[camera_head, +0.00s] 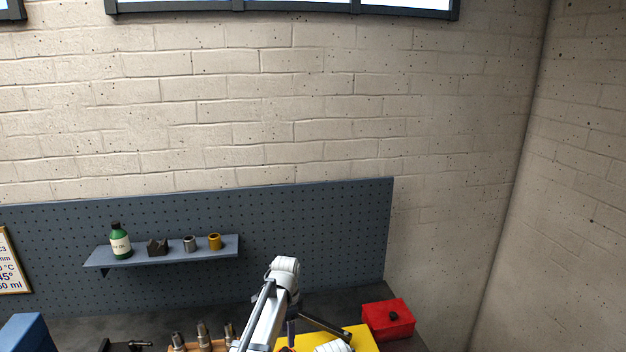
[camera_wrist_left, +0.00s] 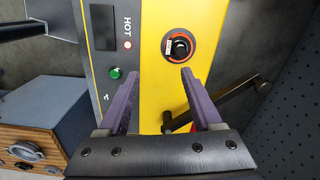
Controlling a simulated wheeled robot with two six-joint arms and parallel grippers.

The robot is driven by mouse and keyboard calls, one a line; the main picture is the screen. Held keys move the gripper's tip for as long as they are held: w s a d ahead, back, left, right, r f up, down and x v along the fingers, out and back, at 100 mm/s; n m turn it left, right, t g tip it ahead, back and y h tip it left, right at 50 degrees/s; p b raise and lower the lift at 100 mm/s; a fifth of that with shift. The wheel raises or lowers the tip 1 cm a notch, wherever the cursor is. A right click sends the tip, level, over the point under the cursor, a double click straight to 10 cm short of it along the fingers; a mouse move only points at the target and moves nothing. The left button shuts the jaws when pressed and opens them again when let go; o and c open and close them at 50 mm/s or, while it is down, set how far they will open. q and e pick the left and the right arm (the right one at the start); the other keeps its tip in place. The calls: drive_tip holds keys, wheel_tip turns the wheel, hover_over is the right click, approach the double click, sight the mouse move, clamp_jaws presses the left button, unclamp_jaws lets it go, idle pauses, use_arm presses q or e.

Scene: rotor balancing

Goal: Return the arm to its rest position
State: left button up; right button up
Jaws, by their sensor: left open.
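My left arm (camera_head: 262,318) rises from the bottom of the head view, with its white wrist bent over above the bench. My left gripper (camera_wrist_left: 160,77) is open and empty in the left wrist view, its two purple fingers apart. In that view it is over the yellow machine (camera_wrist_left: 158,55), which has a grey panel marked HOT, a green button (camera_wrist_left: 115,73) and a round dark opening with an orange-red ring (camera_wrist_left: 179,45). The yellow machine's top also shows in the head view (camera_head: 364,337). My right gripper is not seen.
A dark bar (camera_wrist_left: 238,102) lies beside the machine. Tool holders (camera_head: 202,332) stand left of my arm. A shelf (camera_head: 170,253) on the pegboard (camera_head: 320,235) holds a green bottle (camera_head: 120,241) and small parts.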

use_arm(q)
drive_tip(key=s+f+n+b, duration=0.1)
drive_tip(key=s+f+b, duration=0.1)
drive_tip(key=s, duration=0.3)
drive_tip(key=s+d+f+n+b, duration=0.1)
drive_tip(key=s+f+n+b, duration=0.1)
drive_tip(key=s, duration=0.3)
drive_tip(key=s+f+n+b, duration=0.1)
drive_tip(key=s+f+b, duration=0.2)
drive_tip(key=s, duration=0.2)
drive_tip(key=shift+s+d+f+n+y, duration=0.25)
drive_tip(key=shift+d+f+n+y, duration=0.05)
drive_tip(key=shift+d+f+n, duration=0.1)
drive_tip(key=s+f+n+b, duration=0.5)
drive_tip(key=s, duration=0.7)
drive_tip(key=shift+a, duration=0.2)
